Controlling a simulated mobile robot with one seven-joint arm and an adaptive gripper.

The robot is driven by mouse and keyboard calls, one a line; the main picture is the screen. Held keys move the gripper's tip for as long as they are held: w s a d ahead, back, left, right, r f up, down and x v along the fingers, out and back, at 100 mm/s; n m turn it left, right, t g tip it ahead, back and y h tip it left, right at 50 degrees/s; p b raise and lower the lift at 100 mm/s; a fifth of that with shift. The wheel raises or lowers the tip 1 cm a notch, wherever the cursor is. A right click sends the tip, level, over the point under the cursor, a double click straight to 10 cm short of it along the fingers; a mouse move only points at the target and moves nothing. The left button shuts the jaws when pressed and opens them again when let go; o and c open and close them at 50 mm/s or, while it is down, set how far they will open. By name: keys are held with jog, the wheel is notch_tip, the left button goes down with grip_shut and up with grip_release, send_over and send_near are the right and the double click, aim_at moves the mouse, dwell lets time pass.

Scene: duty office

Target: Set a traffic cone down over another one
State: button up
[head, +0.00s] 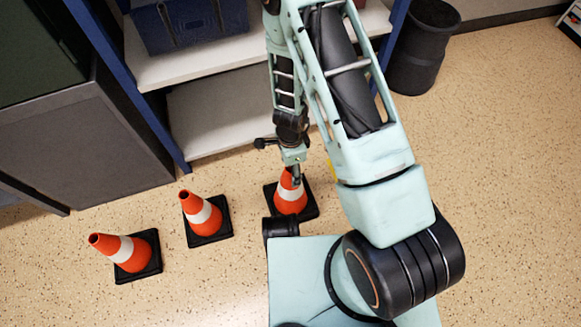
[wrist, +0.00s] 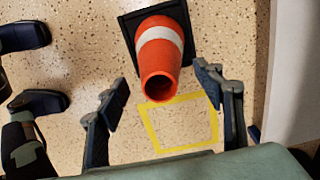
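Three orange cones with white bands and black square bases stand apart on the floor in the head view: a left cone (head: 120,250), a middle cone (head: 202,214) and a right cone (head: 289,198). My gripper (head: 297,176) is at the top of the right cone and partly hides it. In the wrist view one cone (wrist: 161,48) stands with its open top towards me. My gripper (wrist: 162,80) is open there, with one finger on each side of the cone's top in the picture. I see no finger touching it, and cannot tell how far the top reaches between them.
A yellow outlined square (wrist: 184,124) is on the floor beside the cone. A shelf unit (head: 215,117) with a blue crate (head: 192,22) stands behind the cones. A grey cabinet (head: 85,140) is at left, a dark bin (head: 422,45) at upper right. Floor at right is clear.

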notch_tip(320, 180, up, 12)
dwell(0.7)
dwell(0.7)
